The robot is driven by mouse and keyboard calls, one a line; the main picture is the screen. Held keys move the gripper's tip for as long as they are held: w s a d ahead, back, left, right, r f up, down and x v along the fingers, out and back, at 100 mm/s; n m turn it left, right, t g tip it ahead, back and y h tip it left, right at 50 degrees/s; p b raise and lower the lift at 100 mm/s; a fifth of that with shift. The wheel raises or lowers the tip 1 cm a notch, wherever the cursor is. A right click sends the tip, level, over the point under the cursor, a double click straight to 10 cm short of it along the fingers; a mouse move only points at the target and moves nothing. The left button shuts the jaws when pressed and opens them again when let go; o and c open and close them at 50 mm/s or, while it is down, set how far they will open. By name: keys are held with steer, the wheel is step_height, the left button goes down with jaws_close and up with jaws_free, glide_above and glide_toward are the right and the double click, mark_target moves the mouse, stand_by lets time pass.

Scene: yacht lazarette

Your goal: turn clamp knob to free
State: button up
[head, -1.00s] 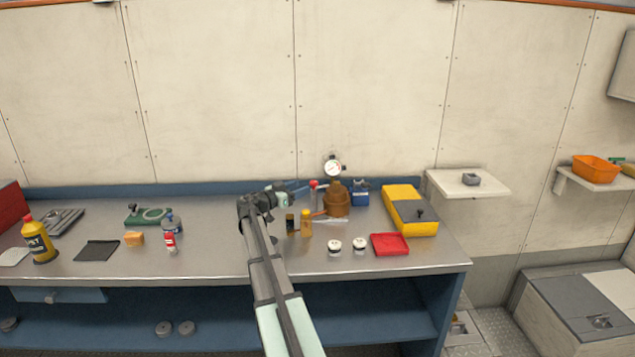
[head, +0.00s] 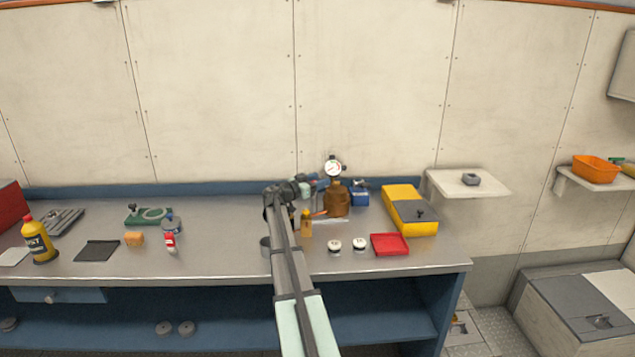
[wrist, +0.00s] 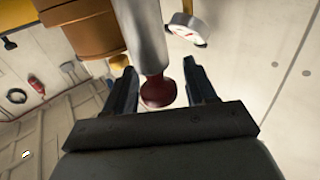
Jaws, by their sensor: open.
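A dark red round knob (wrist: 158,92), which looks like the clamp knob, sits at the end of a silver cylindrical shaft (wrist: 143,35) in the wrist view. My gripper (wrist: 158,68) is open, with one dark finger on each side of the knob. I see gaps between the fingers and the knob, so it is not gripped. In the head view my gripper (head: 314,183) is just left of the dial gauge (head: 333,169) and the brown pot-like body (head: 336,204). There the arm hides the knob. The gauge also shows in the wrist view (wrist: 187,29).
A small yellow bottle (head: 306,224) stands close right of my arm. Two white-topped round pieces (head: 334,246), a red tray (head: 389,245) and a yellow box (head: 400,204) stand further right. A blue item (head: 359,193) is behind.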

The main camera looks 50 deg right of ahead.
steer(key=shift+c, duration=0.4)
steer(key=c, duration=0.8)
steer(key=shift+n+t, duration=0.8)
steer(key=shift+t, duration=0.5)
steer(key=shift+c, duration=0.3)
steer(key=shift+w+n+t, duration=0.2)
steer(key=shift+n+t, duration=0.55)
steer(key=shift+t, duration=0.4)
steer(key=shift+w+n+t, duration=0.15)
steer(key=shift+n+t, duration=0.6)
steer(key=shift+t, duration=0.4)
steer(key=shift+c, duration=0.3)
steer(key=o, duration=1)
steer(key=shift+r, duration=0.1)
